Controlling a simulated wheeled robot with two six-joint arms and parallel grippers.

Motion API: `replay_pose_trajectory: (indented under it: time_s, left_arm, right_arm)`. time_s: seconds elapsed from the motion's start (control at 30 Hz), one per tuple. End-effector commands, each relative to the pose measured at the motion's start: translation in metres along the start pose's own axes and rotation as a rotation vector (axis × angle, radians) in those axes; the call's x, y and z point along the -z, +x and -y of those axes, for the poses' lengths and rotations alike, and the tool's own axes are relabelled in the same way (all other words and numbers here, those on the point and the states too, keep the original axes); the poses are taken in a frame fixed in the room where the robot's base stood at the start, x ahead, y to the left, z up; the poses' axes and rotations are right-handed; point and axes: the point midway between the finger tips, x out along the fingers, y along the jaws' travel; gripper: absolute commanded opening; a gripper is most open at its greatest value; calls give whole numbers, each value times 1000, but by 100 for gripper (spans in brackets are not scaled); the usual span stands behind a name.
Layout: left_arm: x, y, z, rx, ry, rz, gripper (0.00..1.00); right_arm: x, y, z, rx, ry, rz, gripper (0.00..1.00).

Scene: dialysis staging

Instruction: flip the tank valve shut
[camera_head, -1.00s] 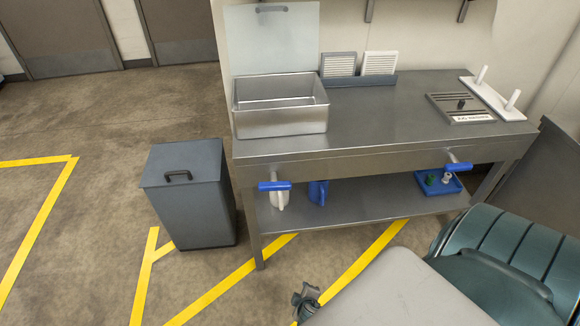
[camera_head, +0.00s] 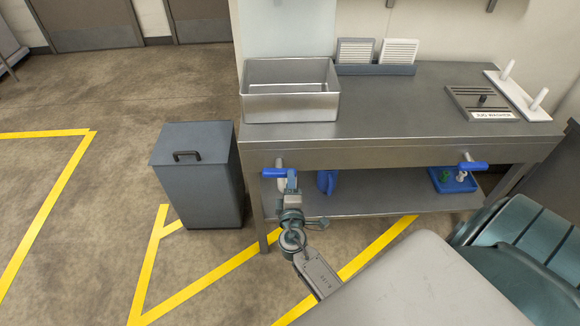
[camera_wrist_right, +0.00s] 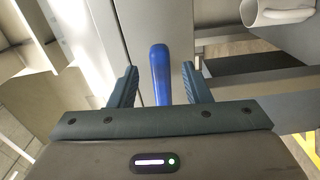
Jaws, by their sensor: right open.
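A steel tank (camera_head: 290,103) stands on the left of the steel bench. Below it, on the bench front, is a valve with a blue lever (camera_head: 270,173) lying crosswise. My right gripper (camera_head: 291,183) is at this lever, coming from below. In the right wrist view, the open fingers of my right gripper (camera_wrist_right: 160,68) stand either side of the blue lever (camera_wrist_right: 161,78), with a gap on both sides. A second blue-lever valve (camera_head: 473,166) is at the right of the bench front. My left gripper is out of view.
A grey lidded bin (camera_head: 198,180) stands left of the bench (camera_head: 400,105). A blue jug and a blue tray (camera_head: 452,181) sit on the lower shelf. A teal chair (camera_head: 520,255) and a grey surface (camera_head: 425,290) fill the lower right.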

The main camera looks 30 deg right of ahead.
Motion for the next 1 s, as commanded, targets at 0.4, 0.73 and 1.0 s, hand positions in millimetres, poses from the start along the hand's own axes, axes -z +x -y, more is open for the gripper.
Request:
replay_pose_trajectory:
  time_s: [0.4,0.73,1.0]
  left_arm:
    - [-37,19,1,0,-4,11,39]
    - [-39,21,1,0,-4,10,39]
    - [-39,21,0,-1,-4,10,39]
  right_arm:
    - [0,60,-1,0,0,1,44]
    - [-1,63,1,1,0,1,44]
    - [-1,62,0,1,0,1,0]
